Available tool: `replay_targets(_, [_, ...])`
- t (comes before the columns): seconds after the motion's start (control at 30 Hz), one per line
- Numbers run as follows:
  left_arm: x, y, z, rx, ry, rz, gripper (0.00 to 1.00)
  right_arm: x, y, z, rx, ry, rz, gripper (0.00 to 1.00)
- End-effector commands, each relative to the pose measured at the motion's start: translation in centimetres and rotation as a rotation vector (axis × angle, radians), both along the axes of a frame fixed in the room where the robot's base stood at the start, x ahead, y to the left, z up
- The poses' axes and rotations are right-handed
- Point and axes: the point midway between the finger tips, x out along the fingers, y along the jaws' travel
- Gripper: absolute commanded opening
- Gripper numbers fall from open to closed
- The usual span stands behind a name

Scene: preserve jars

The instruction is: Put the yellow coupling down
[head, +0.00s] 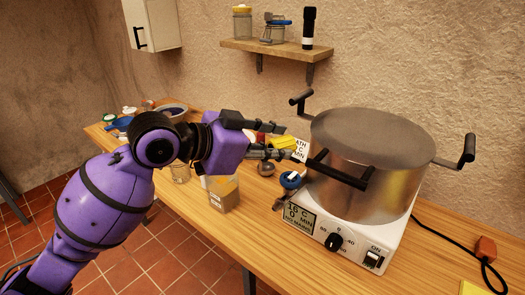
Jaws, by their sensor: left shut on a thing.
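My left gripper (290,144) reaches in from the left over the worktop, close to the left side of the big steel pot (375,155). A yellow piece, which I take for the yellow coupling (283,142), shows between its two dark fingers. The gripper is shut on it. The fingers cover part of the coupling, and its underside is hidden, so I cannot tell whether it touches anything below. My right gripper is not in view.
The pot, with black handles, stands on a white heater (340,240). The wooden worktop (240,245) is clear at front. A shelf (285,51) hangs behind.

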Motion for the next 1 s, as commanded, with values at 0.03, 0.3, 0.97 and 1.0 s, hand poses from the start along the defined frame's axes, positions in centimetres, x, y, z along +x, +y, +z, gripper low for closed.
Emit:
replay_targets(0.03, [0.1, 0.0, -0.1, 0.002, 0.000, -0.003, 0.00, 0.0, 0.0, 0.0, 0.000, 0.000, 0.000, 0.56])
replay_targets(0.3, [-0.1, 0.5, -1.4, 0.004, 0.006, -0.151, 0.00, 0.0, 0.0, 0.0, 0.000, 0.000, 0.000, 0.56])
replay_targets(0.97, [-1.7, 2.5, -6.5, -0.004, 0.004, -0.898, 0.00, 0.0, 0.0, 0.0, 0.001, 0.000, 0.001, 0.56])
replay_targets(1.0, [-1.8, 2.6, -6.8, -0.006, 0.001, -0.946, 0.00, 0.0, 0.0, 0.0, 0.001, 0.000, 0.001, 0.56])
